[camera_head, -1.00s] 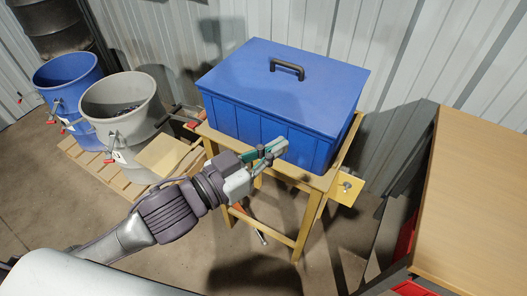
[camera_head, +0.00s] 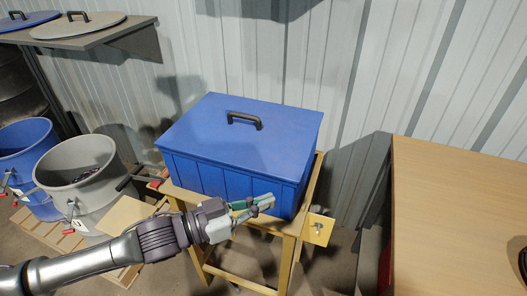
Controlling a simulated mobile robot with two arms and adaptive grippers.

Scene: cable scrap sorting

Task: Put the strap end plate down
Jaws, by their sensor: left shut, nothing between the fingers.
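My left gripper (camera_head: 268,201) is shut and empty, in front of the front face of a blue lidded box (camera_head: 225,182). I cannot tell whether its fingertips touch the box. The box stands on a wooden stand (camera_head: 286,262), and its lid with a black handle (camera_head: 244,120) is closed. I cannot make out a strap end plate for certain. A small yellowish plate (camera_head: 318,229) with a metal knob sits at the right side of the stand. My right gripper is out of view.
A grey bin (camera_head: 97,205) with dark scrap inside and a blue bin (camera_head: 25,160) stand on a pallet at the left. A shelf (camera_head: 105,37) with round lids hangs above. A wooden table (camera_head: 455,215) stands at the right, its visible top mostly bare.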

